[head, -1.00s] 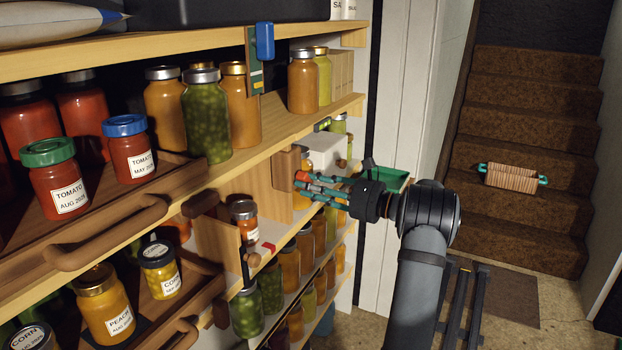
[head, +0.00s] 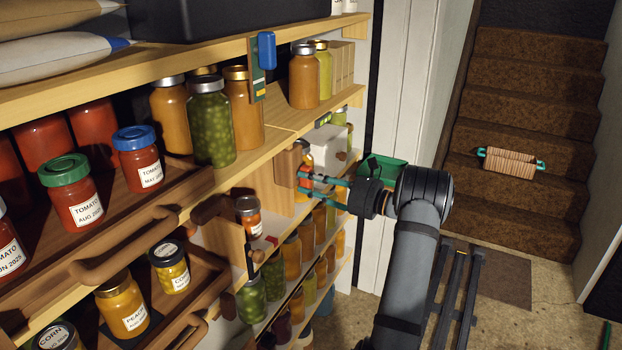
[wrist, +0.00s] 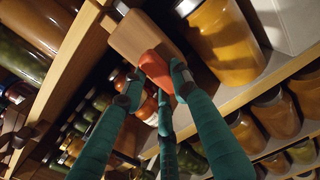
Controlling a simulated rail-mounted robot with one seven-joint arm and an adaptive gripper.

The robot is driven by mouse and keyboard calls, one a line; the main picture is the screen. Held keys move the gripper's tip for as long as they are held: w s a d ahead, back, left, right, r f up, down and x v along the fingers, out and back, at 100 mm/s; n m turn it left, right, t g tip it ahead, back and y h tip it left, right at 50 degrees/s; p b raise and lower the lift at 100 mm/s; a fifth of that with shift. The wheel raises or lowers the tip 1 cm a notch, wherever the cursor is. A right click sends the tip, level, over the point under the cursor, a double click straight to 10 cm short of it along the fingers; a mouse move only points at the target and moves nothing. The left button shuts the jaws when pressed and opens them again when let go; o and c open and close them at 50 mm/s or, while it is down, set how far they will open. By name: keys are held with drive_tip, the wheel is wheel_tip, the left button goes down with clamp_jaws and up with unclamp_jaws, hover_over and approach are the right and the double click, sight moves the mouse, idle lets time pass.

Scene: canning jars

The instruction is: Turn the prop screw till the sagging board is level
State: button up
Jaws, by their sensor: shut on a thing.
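The wooden shelf board (head: 340,98) runs along the middle of the rack, with a seam near the green jar. I cannot tell its tilt. A small yellow-green vial (head: 322,120) shows just under its front edge. A wooden block (head: 288,160) stands below the board; in the wrist view a block (wrist: 140,36) has an orange-red knob (wrist: 155,68) at its lower end, seemingly the prop screw. My gripper (head: 304,182) has teal fingers, shut around this knob. The knob's far side and any thread are hidden. The fingers also show in the wrist view (wrist: 156,82).
Jars stand close by on the board, such as a green jar (head: 212,130) and an orange jar (head: 304,78). A small red-orange jar (head: 249,216) is left of my gripper. Stairs rise at right.

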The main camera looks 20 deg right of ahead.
idle(0.4)
drive_tip(key=o, duration=1.2)
drive_tip(key=shift+c, duration=0.2)
drive_tip(key=shift+s, duration=0.1)
drive_tip(key=v, duration=1.2)
drive_tip(key=x, duration=1.2)
